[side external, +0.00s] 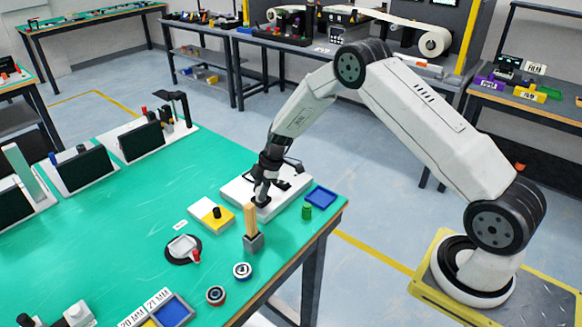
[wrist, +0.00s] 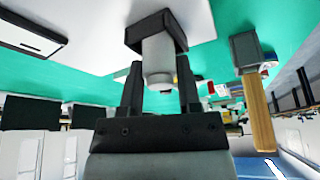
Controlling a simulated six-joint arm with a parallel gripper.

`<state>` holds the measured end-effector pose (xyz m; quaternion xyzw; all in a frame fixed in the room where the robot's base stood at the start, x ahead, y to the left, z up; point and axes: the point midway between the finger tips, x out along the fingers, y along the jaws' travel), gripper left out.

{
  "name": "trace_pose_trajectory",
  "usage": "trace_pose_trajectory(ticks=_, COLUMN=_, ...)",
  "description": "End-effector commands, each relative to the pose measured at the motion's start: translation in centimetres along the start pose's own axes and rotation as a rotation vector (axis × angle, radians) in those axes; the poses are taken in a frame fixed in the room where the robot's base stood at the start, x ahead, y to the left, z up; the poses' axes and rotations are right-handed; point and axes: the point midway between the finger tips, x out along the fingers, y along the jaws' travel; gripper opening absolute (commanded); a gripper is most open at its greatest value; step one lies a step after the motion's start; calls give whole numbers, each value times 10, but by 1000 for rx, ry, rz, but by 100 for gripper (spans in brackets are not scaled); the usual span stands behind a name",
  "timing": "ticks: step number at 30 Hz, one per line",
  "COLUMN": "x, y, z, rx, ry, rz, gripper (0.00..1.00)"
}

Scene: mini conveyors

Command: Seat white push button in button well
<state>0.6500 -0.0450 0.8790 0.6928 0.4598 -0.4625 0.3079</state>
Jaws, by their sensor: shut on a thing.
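The white push button (wrist: 158,62) is a pale cylinder between my gripper's two dark fingers in the wrist view. My gripper (wrist: 160,82) is shut on it. The button's far end meets a dark square block (wrist: 152,30), which looks like the button well. I cannot tell how far the button goes in, as the block hides that end. In the side external view my gripper (side external: 262,196) points down over a white base plate (side external: 239,193) near the table's right edge. The button and the well are too small and covered there to make out.
A blue tray (side external: 320,197) and a green cylinder (side external: 307,213) lie right of the plate. A yellow-and-white block (side external: 212,217) is to the left. Green table (side external: 110,235) is clear further left.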

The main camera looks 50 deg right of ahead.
Motion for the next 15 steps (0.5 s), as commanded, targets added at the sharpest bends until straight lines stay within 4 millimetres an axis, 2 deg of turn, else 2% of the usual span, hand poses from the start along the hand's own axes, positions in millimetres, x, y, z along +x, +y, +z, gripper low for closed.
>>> trace_pose_trajectory(ticks=2, x=2, y=0, z=1, rx=0, ry=0, rz=0, gripper=0)
trace_pose_trajectory(ticks=3, x=2, y=0, z=1, rx=0, ry=0, rz=0, gripper=52)
trace_pose_trajectory(ticks=6, x=2, y=0, z=1, rx=0, ry=0, rz=0, gripper=78)
trace_pose_trajectory(ticks=15, x=1, y=0, z=0, rx=0, ry=0, rz=0, gripper=78)
